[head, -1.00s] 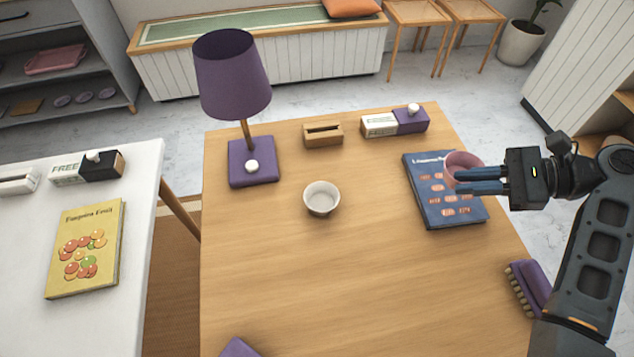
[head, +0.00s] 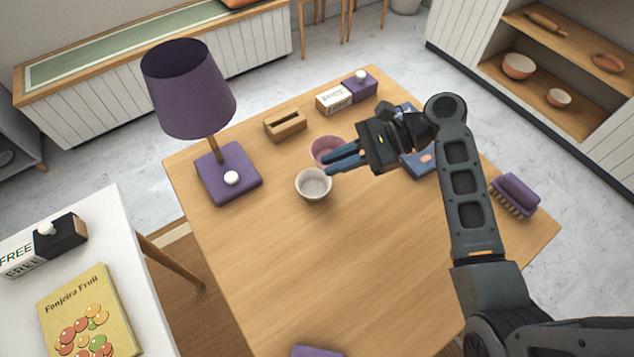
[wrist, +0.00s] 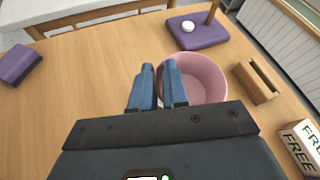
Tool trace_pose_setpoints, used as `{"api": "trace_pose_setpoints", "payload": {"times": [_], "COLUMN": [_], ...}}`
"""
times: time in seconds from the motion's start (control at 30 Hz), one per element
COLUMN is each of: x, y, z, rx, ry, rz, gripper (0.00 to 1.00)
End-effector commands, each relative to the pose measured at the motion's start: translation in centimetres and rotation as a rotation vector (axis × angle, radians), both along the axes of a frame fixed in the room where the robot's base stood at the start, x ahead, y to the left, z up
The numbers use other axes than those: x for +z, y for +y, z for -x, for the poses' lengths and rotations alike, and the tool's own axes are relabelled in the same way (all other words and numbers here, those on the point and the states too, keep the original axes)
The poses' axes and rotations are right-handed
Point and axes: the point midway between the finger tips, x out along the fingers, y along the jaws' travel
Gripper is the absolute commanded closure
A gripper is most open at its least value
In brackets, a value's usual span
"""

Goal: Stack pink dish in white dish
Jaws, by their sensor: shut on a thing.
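The white dish (head: 313,184) stands upright on the wooden table, in the head view just below and left of the pink dish. My gripper (head: 345,158) is shut on the wall of the pink dish (head: 325,147) and holds it upright, seemingly above the table. In the wrist view the pink dish (wrist: 203,75) shows at the right of the blue fingers (wrist: 159,80), with its inside visible. The white dish is not visible in the wrist view; the pink dish or my gripper may hide it.
A purple lamp (head: 190,90) stands at the table's left. A wooden holder (head: 285,124), a white and purple box (head: 347,92) and a purple brush (head: 515,193) lie around the table. A blue book (head: 420,163) is partly behind my arm. The front middle is clear.

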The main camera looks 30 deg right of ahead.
Motion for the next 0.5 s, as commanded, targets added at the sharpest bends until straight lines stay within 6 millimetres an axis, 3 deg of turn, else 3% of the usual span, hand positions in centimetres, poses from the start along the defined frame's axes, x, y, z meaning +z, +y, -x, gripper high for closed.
{"api": "trace_pose_setpoints", "payload": {"times": [0.2, 0.37, 0.5], "x": [-1.9, -2.6, -4.6], "y": [3.2, 3.8, 3.8], "z": [-0.6, -0.7, -0.7], "rx": [0.002, -0.001, -0.001], "ry": [-0.001, -0.001, 0.002], "rz": [-0.001, -0.001, -0.001], "gripper": [1.0, 1.0, 1.0]}}
